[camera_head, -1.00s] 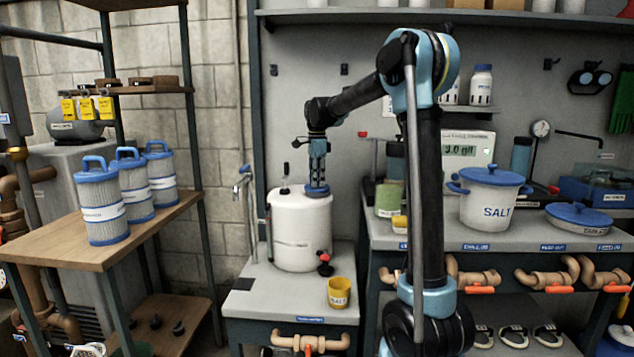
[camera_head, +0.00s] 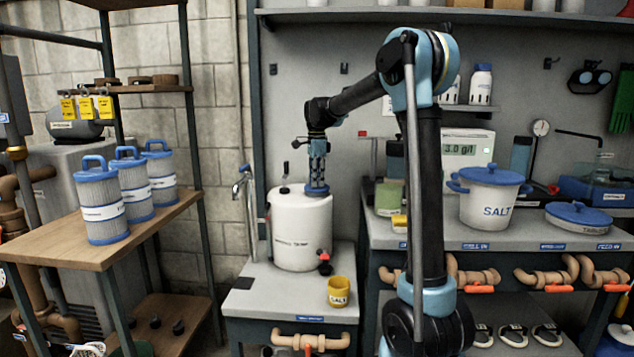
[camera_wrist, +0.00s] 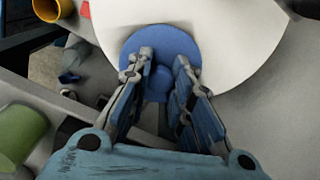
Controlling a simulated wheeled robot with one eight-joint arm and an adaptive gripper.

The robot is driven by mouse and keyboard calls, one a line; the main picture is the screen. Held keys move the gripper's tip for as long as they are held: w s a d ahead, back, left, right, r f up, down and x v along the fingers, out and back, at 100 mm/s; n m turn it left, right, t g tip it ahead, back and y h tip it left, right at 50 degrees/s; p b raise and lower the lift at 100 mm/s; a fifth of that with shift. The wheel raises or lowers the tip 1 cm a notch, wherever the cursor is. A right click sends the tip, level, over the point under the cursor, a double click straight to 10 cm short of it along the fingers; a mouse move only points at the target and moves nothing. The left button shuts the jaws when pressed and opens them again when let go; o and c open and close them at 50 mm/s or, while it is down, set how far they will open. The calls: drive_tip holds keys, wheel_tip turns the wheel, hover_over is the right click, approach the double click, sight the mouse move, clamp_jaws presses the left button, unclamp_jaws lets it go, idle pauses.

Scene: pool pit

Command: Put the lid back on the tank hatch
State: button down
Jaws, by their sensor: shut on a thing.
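The white tank (camera_head: 301,232) stands on the small grey bench in the head view. Its blue lid (camera_head: 317,192) lies on the right part of the tank's top. In the wrist view the lid (camera_wrist: 180,48) shows as a blue disc against the white tank top (camera_wrist: 235,50). My gripper (camera_head: 317,182) points straight down over the lid, and in the wrist view my gripper (camera_wrist: 160,75) is shut on the lid's blue knob (camera_wrist: 158,82). The hatch opening is not visible; the lid covers that spot. I cannot tell whether the lid is fully seated.
A yellow salt cup (camera_head: 339,292) stands in front of the tank, near a red-and-black valve (camera_head: 324,262). A tap (camera_head: 243,190) rises on the left. A white salt pot (camera_head: 490,197) stands on the right bench. Blue-topped filter cartridges (camera_head: 102,205) stand on the left shelf.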

drive_tip(key=c, duration=1.4)
unclamp_jaws()
drive_tip(key=shift+o, duration=0.2)
drive_tip(key=o, duration=0.5)
drive_tip(key=shift+r, duration=0.1)
drive_tip(key=shift+r, duration=3.45)
